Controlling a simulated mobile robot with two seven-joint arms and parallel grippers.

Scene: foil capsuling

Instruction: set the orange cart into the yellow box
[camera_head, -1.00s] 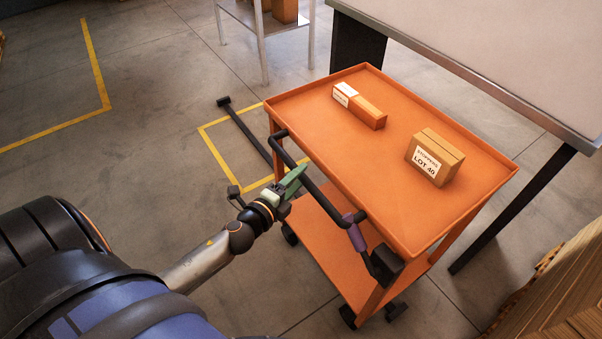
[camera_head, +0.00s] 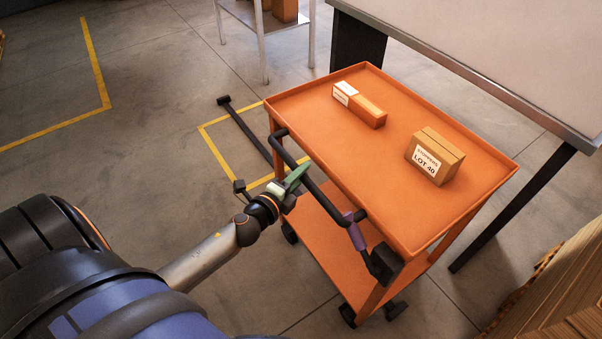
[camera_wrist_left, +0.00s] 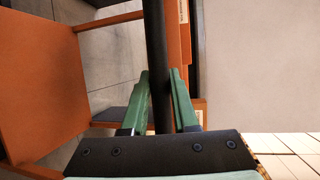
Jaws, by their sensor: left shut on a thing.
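The orange cart (camera_head: 375,165) stands upright on the floor, its black push handle (camera_head: 318,192) facing me. My left gripper (camera_head: 296,178) is shut on the handle bar, near its left part. In the left wrist view the green fingers (camera_wrist_left: 159,98) lie on either side of the black bar (camera_wrist_left: 156,55). A yellow box outline (camera_head: 217,155) is taped on the floor to the left of the cart. The cart hides the right part of this outline.
A small box (camera_head: 436,156) and a long box (camera_head: 360,105) lie on the cart's top tray. A black bar (camera_head: 245,134) lies across the outline. A table (camera_head: 500,60) stands close behind the cart. Cardboard (camera_head: 560,285) is at lower right. Floor to the left is open.

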